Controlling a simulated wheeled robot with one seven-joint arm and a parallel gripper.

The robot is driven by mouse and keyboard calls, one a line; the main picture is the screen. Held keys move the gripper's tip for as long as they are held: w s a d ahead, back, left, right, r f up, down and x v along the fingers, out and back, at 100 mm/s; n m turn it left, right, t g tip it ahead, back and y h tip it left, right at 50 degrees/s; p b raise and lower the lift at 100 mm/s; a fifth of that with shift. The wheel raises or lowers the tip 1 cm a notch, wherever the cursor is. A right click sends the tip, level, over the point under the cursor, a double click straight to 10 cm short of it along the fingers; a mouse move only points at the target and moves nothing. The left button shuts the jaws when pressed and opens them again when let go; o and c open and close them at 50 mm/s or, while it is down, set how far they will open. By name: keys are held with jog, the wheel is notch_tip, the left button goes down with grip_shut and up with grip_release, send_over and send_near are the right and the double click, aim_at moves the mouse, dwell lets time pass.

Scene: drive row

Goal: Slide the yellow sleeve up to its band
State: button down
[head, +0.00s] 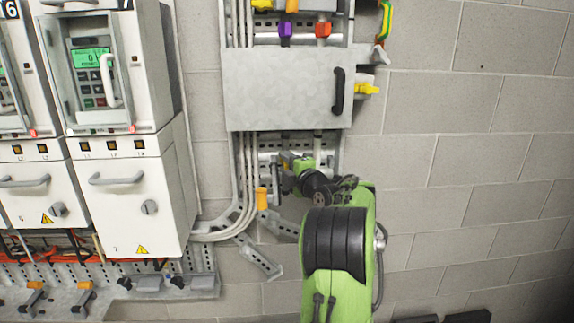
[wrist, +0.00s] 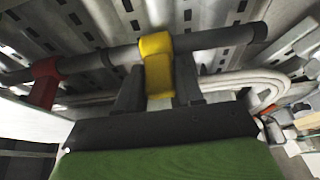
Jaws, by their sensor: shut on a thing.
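The yellow sleeve (wrist: 157,66) sits around a dark rod (wrist: 218,37) in the wrist view, with its tab reaching down between my fingers. My gripper (wrist: 159,88) is shut on this tab, one dark finger on each side. In the head view my gripper (head: 288,168) is below the grey box, in front of the slotted panel, and mostly hides the sleeve. I cannot make out the sleeve's band clearly in either view.
A red sleeve (wrist: 45,83) is on the left in the wrist view. The grey box (head: 285,90) with a black handle is above my gripper. An orange piece (head: 262,198) is just left of my arm.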

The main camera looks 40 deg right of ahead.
jog(key=shift+r, duration=2.25)
jog(key=c, duration=0.8)
grip_release()
jog(key=shift+s, duration=0.1)
jog(key=shift+f, duration=0.1)
jog(key=b+v, duration=0.6)
jog(key=v, duration=0.9)
jog(key=shift+s, duration=0.4)
jog(key=shift+w+a, duration=0.1)
